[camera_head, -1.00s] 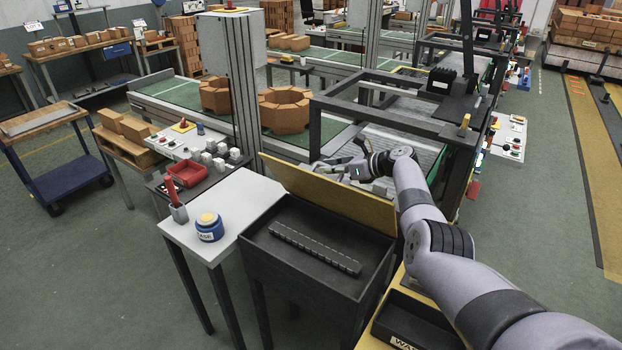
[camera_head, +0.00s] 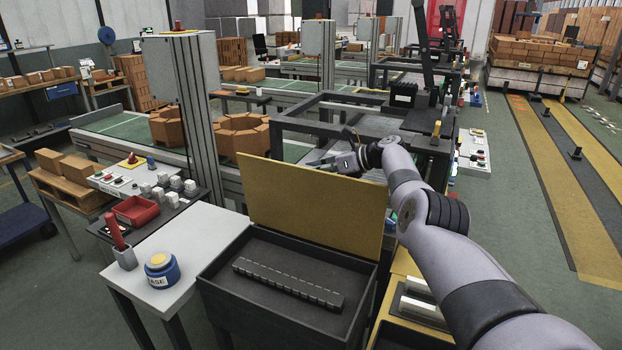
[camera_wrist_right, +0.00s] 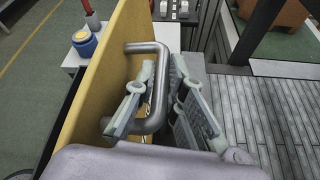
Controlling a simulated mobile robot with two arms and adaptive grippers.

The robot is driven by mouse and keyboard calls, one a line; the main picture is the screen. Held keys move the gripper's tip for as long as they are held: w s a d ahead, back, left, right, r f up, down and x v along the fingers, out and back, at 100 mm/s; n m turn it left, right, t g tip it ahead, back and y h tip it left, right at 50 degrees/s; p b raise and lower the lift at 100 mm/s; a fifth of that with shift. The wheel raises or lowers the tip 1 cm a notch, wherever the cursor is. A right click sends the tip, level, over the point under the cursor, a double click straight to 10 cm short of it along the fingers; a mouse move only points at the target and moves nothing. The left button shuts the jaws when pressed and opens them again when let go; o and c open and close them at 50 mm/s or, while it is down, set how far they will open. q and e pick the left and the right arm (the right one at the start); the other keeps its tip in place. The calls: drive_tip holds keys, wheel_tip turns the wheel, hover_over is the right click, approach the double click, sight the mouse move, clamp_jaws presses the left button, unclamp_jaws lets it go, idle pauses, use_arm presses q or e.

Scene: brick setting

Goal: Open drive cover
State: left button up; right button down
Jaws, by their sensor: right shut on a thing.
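The drive cover is a yellow panel (camera_head: 315,207) standing roughly upright along the back edge of a dark open box (camera_head: 365,300). A dark toothed bar (camera_head: 287,283) lies on the box floor. My right gripper (camera_head: 335,163) is behind the cover's top edge, partly hidden by it. In the right wrist view the cover (camera_wrist_right: 100,75) carries a grey metal bar handle (camera_wrist_right: 158,75) on its far face. There the right gripper's fingers (camera_wrist_right: 158,105) are shut on this handle, one on each side of its bar. My left gripper is not in view.
A white side table (camera_head: 190,245) with a blue jar (camera_head: 161,270) and a red-handled tool (camera_head: 117,240) stands left of the box. A black frame (camera_head: 300,125) rises behind the cover. A black bin with pale blocks (camera_head: 420,308) lies at the lower right.

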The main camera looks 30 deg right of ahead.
drive_tip(key=shift+d, duration=0.1)
idle(0.3)
drive_tip(key=c, duration=1.7)
unclamp_jaws()
drive_tip(key=shift+o, duration=0.2)
drive_tip(key=shift+v, duration=0.85)
drive_tip(key=v, duration=1)
